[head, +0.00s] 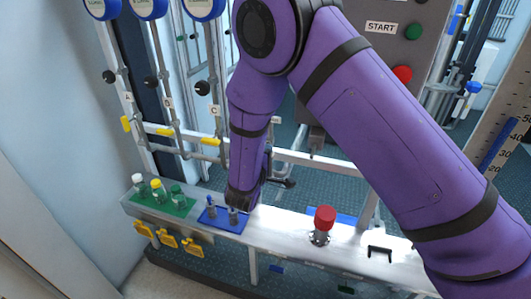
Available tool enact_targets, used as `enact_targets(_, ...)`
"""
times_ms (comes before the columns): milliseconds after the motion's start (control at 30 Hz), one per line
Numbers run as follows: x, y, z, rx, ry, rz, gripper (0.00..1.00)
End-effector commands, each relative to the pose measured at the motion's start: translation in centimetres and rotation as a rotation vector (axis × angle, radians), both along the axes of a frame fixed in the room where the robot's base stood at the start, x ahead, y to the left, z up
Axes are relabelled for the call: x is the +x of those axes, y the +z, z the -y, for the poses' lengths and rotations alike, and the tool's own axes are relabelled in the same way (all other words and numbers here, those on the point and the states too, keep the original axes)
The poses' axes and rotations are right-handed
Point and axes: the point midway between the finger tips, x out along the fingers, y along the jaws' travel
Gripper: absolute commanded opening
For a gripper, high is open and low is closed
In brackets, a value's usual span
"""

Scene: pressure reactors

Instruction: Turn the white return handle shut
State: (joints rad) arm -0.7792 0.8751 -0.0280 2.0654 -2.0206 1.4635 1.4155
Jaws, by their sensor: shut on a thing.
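I cannot pick out a white return handle in the head view. My purple arm comes down across the middle and may hide it. My gripper (241,200) is low at the arm's end, just above the blue mat (218,222) on the white bench. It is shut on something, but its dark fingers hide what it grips. A grey cylinder (233,216) shows right at the fingertips; I cannot tell whether they touch it. A blue-topped grey cylinder (211,207) stands to its left.
Capped bottles stand on a green mat (176,209) at the left. Yellow handles (167,242) hang on the bench front. A red knob (322,225) and black bracket (380,253) are to the right. Pipes with yellow handles (126,123) and a black lever (284,182) are behind.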

Motion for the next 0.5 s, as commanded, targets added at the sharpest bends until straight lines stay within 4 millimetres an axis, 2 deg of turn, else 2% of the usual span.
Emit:
enact_targets(167, -0.11, -0.16, 0.02, -0.001, 0.000, -0.004, 0.00)
enact_targets(200, -0.11, -0.16, 0.02, -0.001, 0.000, -0.004, 0.18)
enact_targets(300, -0.09, -0.13, 0.01, -0.001, 0.000, -0.004, 0.39)
enact_targets(500, -0.05, -0.08, 0.00, 0.000, 0.000, -0.002, 0.39)
